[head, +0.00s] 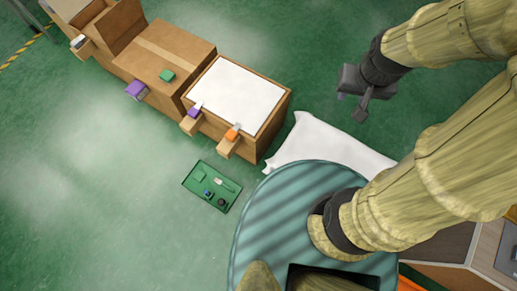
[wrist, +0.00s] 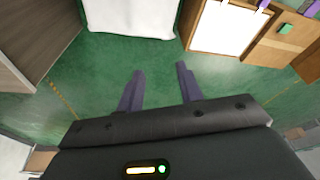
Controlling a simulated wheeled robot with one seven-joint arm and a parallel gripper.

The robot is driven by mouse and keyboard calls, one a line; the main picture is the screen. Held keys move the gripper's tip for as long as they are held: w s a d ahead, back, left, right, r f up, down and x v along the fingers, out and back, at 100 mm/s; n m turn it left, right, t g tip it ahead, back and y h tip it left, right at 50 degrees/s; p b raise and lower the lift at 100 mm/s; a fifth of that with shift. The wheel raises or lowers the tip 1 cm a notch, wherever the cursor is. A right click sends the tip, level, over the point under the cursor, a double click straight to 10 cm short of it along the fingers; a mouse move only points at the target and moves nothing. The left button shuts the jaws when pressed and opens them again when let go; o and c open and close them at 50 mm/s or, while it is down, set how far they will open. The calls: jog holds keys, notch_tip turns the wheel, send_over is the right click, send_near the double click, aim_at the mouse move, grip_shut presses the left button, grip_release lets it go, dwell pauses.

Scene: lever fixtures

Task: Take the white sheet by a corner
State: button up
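A white sheet (head: 325,145) lies on the green floor to the right of the wooden box, partly hidden by my round base and arm. Two of its corners show, one at the top and one at the lower left. It also shows at the top of the wrist view (wrist: 130,15), cut off by the frame edge. My gripper (head: 350,106) is up and to the right of the sheet in the head view, apart from it. In the wrist view my gripper (wrist: 157,76) has its two fingers spread, with only green floor between them.
A wooden box with a flat white top (head: 238,94) has purple and orange pieces on its front ledges. A brown box (head: 175,50) carries a green block (head: 167,75). A green tray (head: 190,183) with small items lies on the floor. Open floor is at left.

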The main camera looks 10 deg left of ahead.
jog(key=shift+w, duration=0.45)
jog(key=shift+o, duration=1)
jog(key=shift+s+d, duration=0.1)
jog(key=shift+s, duration=0.25)
jog(key=a+f+m+h+b, duration=0.2)
jog(key=a+f+b, duration=0.6)
jog(key=f, duration=1.7)
jog(key=a+f+m+h+b, duration=0.2)
jog(key=a+f+m+b, duration=0.5)
jog(key=f+b, duration=1.4)
jog(key=a+f+m+h+b, duration=0.1)
jog(key=a+f+m+b, duration=0.3)
jog(key=f, duration=2.6)
jog(key=a+b, duration=0.6)
jog(key=b, duration=0.5)
jog(key=shift+a+f+h, duration=0.2)
jog(key=shift+a+h, duration=0.2)
